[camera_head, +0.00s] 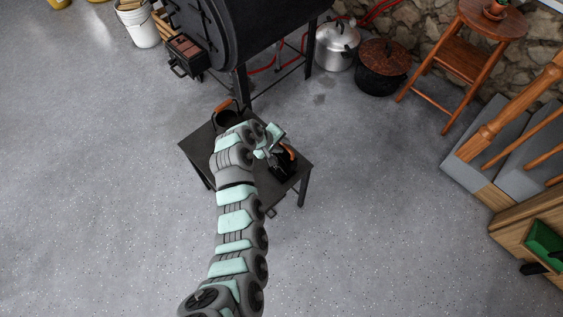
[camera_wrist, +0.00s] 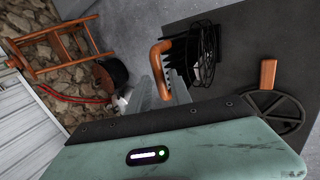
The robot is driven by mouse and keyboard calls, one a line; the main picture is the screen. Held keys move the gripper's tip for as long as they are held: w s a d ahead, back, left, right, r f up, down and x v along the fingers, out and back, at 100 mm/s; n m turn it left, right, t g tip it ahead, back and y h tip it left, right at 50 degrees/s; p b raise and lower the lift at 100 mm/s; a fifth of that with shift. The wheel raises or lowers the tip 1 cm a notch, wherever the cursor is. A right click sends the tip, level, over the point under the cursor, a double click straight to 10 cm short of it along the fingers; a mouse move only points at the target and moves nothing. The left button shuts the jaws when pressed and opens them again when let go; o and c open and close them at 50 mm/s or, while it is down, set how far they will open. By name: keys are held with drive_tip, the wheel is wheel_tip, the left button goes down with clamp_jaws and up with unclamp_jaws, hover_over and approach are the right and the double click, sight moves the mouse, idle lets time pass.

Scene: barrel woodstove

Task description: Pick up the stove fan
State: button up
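The stove fan (camera_wrist: 203,52) is black, with thin curved guard wires and a bent copper-coloured handle (camera_wrist: 157,62). In the head view the fan (camera_head: 284,167) is at the right side of the low dark table (camera_head: 193,150), partly covered by my arm. My gripper (camera_wrist: 163,92) is at the handle. Its grey fingers stand apart, one on each side of the handle's lower end. I cannot tell whether they touch it. In the head view my gripper (camera_head: 271,152) is just left of the handle.
A round spoked black piece with a wooden grip (camera_wrist: 275,108) lies on the table beside the fan. The black barrel stove (camera_head: 250,35) stands behind the table. Pots (camera_head: 382,68), a wooden stool (camera_head: 470,50) and wooden railings (camera_head: 515,105) are to the right. Floor around the table is clear.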

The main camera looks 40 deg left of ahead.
drive_tip(key=shift+x, duration=1.4)
clamp_jaws()
idle(0.4)
